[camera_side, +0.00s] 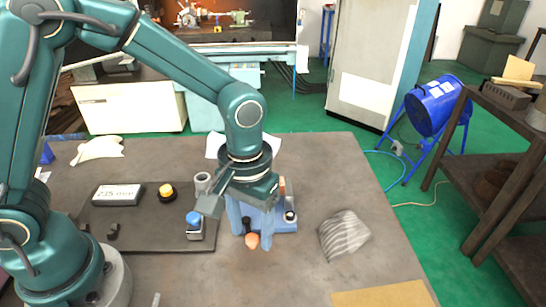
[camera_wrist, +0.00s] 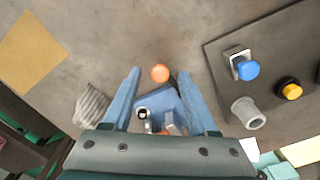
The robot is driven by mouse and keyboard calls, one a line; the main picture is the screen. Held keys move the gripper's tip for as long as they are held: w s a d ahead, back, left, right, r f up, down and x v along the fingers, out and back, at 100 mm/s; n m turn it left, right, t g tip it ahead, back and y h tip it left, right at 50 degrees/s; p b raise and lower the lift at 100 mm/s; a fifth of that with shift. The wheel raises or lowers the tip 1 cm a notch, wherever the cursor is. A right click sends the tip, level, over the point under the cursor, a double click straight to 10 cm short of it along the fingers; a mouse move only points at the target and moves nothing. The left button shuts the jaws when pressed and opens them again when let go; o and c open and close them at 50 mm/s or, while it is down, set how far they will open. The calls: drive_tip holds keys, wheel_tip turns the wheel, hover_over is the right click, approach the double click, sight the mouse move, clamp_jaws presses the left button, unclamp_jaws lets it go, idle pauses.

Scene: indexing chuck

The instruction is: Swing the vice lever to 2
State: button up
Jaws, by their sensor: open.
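The vice is a blue block (camera_side: 284,218) on the table, partly hidden under my gripper. It also shows in the wrist view (camera_wrist: 158,104) between my fingers. An orange ball knob (camera_side: 252,241) is at its near side, and I take it as the lever's end. In the wrist view the orange knob (camera_wrist: 160,73) appears between the two fingertips. My gripper (camera_side: 251,240) is open, pointing down, with one blue finger on each side of the knob. I cannot tell whether either finger touches it. No position numbers are readable, and most of the lever is hidden.
A dark board (camera_side: 130,233) left of the vice carries a display box (camera_side: 118,194), a yellow button (camera_side: 167,192) and a blue button (camera_side: 194,218). A grey striped block (camera_side: 344,234) lies to the right. A tan sheet (camera_side: 385,295) lies at the front right.

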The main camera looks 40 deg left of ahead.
drive_tip(key=shift+f, duration=0.25)
drive_tip(key=shift+c, duration=0.3)
clamp_jaws()
idle(1.0)
